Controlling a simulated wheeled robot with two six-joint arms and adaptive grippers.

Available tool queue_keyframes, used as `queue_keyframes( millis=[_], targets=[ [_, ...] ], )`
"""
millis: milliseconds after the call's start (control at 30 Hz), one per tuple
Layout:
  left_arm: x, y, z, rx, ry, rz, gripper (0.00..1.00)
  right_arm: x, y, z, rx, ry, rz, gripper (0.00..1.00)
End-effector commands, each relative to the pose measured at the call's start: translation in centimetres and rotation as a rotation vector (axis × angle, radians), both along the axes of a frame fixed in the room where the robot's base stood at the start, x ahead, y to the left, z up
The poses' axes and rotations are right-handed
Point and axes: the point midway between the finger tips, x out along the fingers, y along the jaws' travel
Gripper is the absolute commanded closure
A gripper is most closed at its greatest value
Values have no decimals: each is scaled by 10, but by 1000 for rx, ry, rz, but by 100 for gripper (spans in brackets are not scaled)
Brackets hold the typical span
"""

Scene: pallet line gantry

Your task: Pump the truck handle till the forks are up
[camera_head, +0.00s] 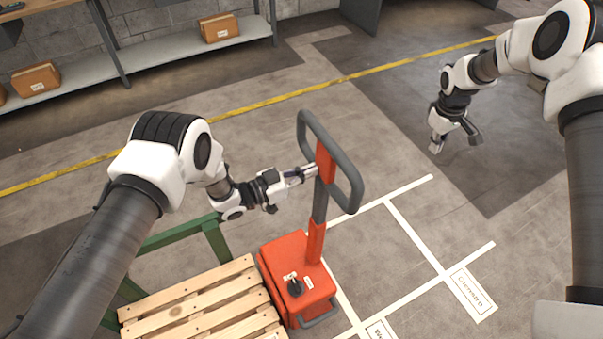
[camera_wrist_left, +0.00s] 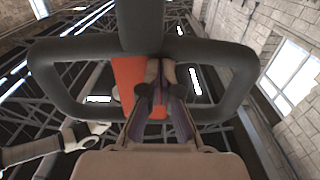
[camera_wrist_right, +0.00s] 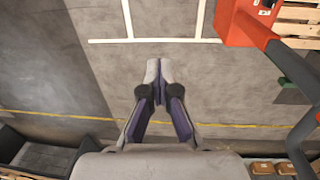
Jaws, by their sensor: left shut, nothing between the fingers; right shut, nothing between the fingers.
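The truck handle (camera_head: 350,180) is a dark grey loop on an orange and grey shaft (camera_head: 316,235), leaning slightly. It rises from the orange pump body (camera_head: 298,262) beside a pallet. My left gripper (camera_head: 312,172) is shut at the handle's shaft, inside the loop's outline; I cannot tell whether it touches. In the left wrist view the handle loop (camera_wrist_left: 240,75) spans the picture, with my shut left fingertips (camera_wrist_left: 160,72) in front of its orange part. My right gripper (camera_head: 438,146) is shut and empty, hanging over clear floor far right of the handle. The forks are hidden.
A wooden pallet (camera_head: 200,307) lies left of the pump body, with a green frame (camera_head: 178,236) behind it. White floor lines (camera_head: 410,233) run to the right. A shelf (camera_head: 170,52) with cardboard boxes (camera_head: 218,28) stands at the back left. The floor on the right is open.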

Motion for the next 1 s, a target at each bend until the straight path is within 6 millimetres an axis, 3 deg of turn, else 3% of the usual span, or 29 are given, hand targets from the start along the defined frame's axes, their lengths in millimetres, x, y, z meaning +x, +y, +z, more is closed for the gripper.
queue_keyframes(
  millis=[100,367,500,533,833,1000],
  targets=[
    [5,-13,1,-2,-2,-1,100,0,0,0,0,0,0,100],
    [5,-13,1,-1,1,0,100,0,0,0,0,0,0,98],
    [5,-13,1,-2,0,1,100,0,0,0,0,0,0,49],
    [5,-13,1,-2,0,1,100,0,0,0,0,0,0,46],
    [5,-13,1,-2,0,0,100,0,0,2,0,-1,0,46],
    [5,-13,1,-1,1,0,100,0,2,24,0,-3,0,46]
  ],
)
